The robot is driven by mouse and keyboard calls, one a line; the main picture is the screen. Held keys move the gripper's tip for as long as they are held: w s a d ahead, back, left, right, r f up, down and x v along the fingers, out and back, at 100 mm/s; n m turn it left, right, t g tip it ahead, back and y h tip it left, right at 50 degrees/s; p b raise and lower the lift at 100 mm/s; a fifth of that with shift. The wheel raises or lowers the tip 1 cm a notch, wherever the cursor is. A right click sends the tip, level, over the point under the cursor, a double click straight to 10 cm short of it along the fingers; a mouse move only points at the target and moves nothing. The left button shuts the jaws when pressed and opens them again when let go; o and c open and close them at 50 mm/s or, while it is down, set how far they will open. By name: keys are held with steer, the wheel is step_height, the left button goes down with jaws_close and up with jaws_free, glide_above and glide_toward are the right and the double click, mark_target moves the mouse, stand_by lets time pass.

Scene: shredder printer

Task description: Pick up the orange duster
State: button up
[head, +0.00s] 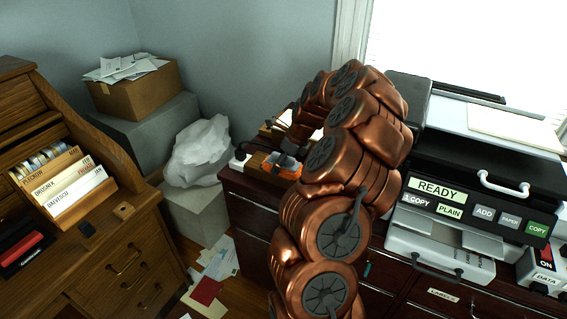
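A small orange object (280,161), which may be the orange duster, lies on the dark wooden cabinet (250,190) in the middle of the head view. My copper-coloured arm covers its right side, so its full shape is hidden. My arm rises from the bottom, arches over and comes down behind itself near the orange object. A little of what may be my gripper (291,127) shows as dark parts at the arm's far end. Its fingers are not clear, and I cannot tell whether it touches or holds anything.
A printer with a READY panel (437,190) stands right of my arm. A power switch box (542,268) is at the far right. A wooden desk (110,235) with files is at left. A white bag (198,152) and a paper-filled cardboard box (138,92) stand behind. Papers (207,290) litter the floor.

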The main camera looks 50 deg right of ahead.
steer(key=shift+c, duration=0.2)
steer(key=c, duration=1.2)
steer(key=shift+r, duration=0.15)
steer(key=shift+r+b, duration=0.7)
steer(key=shift+r, duration=1)
steer(key=s+a+r+b, duration=0.1)
steer(key=s+a+b, duration=0.2)
steer(key=s+a, duration=0.8)
steer(key=shift+a+r, duration=0.2)
steer(key=shift+r, duration=0.05)
steer(key=o, duration=0.6)
steer(key=shift+c, duration=0.2)
steer(key=c, duration=0.4)
steer(key=shift+c, duration=0.2)
